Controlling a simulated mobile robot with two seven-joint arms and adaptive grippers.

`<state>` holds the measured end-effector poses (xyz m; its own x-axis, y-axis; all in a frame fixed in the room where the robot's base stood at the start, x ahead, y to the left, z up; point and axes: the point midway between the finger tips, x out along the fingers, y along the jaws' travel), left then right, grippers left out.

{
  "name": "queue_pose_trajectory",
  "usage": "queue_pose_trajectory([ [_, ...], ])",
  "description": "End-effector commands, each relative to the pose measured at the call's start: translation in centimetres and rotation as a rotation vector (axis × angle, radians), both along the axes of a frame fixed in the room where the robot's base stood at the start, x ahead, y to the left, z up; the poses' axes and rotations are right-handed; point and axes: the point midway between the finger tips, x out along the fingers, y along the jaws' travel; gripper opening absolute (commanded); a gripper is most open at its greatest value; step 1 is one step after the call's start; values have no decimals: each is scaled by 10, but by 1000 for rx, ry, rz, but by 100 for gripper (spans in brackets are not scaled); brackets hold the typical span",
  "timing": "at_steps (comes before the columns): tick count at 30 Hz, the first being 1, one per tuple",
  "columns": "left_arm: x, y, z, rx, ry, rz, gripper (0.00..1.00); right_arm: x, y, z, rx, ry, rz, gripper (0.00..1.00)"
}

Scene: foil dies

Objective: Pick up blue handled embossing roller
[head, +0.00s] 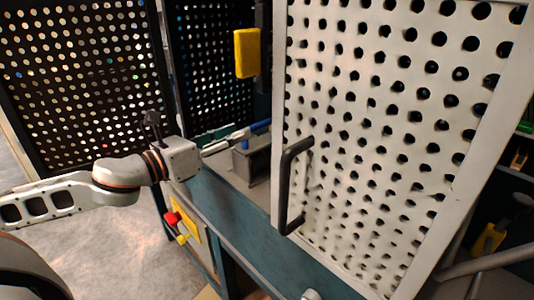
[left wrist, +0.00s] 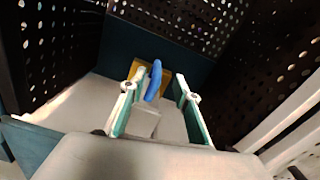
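The blue handle of the embossing roller (head: 259,126) shows at the back of the bench, just beyond my left gripper (head: 238,137). In the left wrist view the blue handle (left wrist: 154,80) stands tilted between the two spread fingers of my left gripper (left wrist: 160,84). Gaps show on both sides of the handle, and the fingers do not appear to close on it. A pale grey block (left wrist: 144,121) shows below the handle. The roller's other end cannot be made out. My right gripper is not in view.
A white perforated door (head: 390,110) with a dark handle (head: 289,190) stands close on the right. Dark perforated panels (head: 80,80) stand at the left and back. A grey box (head: 252,162) sits on the bench beside the gripper. A yellow block (head: 247,53) hangs above.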

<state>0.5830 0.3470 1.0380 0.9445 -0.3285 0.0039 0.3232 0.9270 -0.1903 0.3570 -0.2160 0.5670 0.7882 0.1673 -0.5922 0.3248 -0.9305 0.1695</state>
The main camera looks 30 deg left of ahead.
Motion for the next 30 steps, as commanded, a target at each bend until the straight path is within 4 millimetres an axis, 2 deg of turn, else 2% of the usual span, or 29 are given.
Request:
queue_pose_trajectory([
  [1,4,-1,-4,1,3,-2,32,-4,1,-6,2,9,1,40],
  [6,13,-4,-6,-1,4,-1,32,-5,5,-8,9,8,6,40],
  [15,20,-6,-4,-2,5,1,32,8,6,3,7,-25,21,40],
  [25,33,-9,-12,-2,11,1,32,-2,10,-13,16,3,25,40],
  [30,41,-11,-12,-3,8,3,32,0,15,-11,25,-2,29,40],
])
